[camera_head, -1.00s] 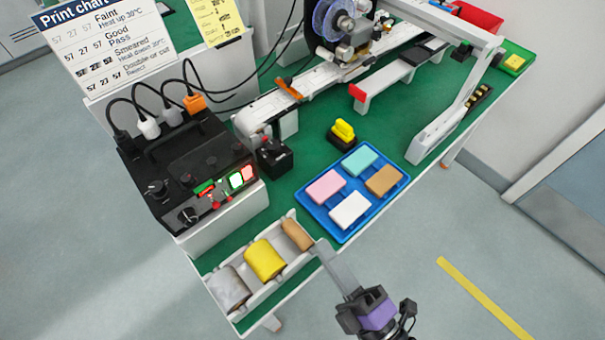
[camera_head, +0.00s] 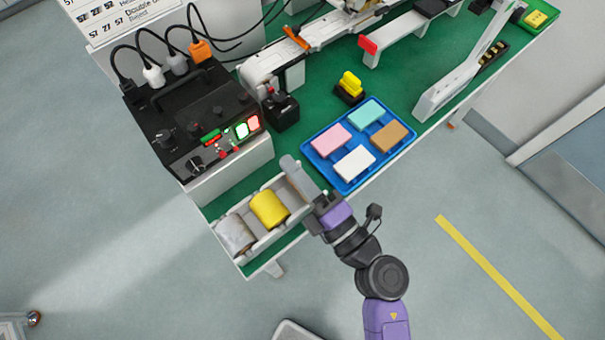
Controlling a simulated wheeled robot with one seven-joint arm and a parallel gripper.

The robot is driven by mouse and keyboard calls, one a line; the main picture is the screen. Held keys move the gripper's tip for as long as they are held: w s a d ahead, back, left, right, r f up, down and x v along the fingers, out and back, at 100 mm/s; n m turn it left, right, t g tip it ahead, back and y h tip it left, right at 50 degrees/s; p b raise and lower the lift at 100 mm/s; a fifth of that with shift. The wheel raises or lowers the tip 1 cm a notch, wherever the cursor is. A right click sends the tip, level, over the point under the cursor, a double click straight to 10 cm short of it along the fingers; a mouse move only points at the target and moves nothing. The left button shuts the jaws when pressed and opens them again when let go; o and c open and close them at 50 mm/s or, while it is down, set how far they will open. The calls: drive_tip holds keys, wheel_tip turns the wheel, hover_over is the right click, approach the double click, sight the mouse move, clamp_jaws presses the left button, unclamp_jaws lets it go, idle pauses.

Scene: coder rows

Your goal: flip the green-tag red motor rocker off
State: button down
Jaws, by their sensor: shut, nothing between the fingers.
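The black control box (camera_head: 190,112) stands at the left of the green table, with knobs on its sloped front panel. A lit green switch (camera_head: 241,131) and a lit red switch (camera_head: 253,123) sit side by side at the panel's right end. A green tag (camera_head: 211,136) lies to their left, and small red parts (camera_head: 222,154) show below it. Which of these is the motor rocker, and its position, is too small to tell.
A black box with a red top (camera_head: 281,108) stands right of the panel. A blue tray (camera_head: 349,187) with coloured blocks lies right of my gripper.

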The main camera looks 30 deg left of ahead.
sight(255, 123)
drive_tip(key=x, duration=0.8)
drive_tip(key=shift+w+a+p, duration=0.2)
drive_tip(key=shift+a+p, duration=0.1)
drive_tip(key=shift+p, duration=0.05)
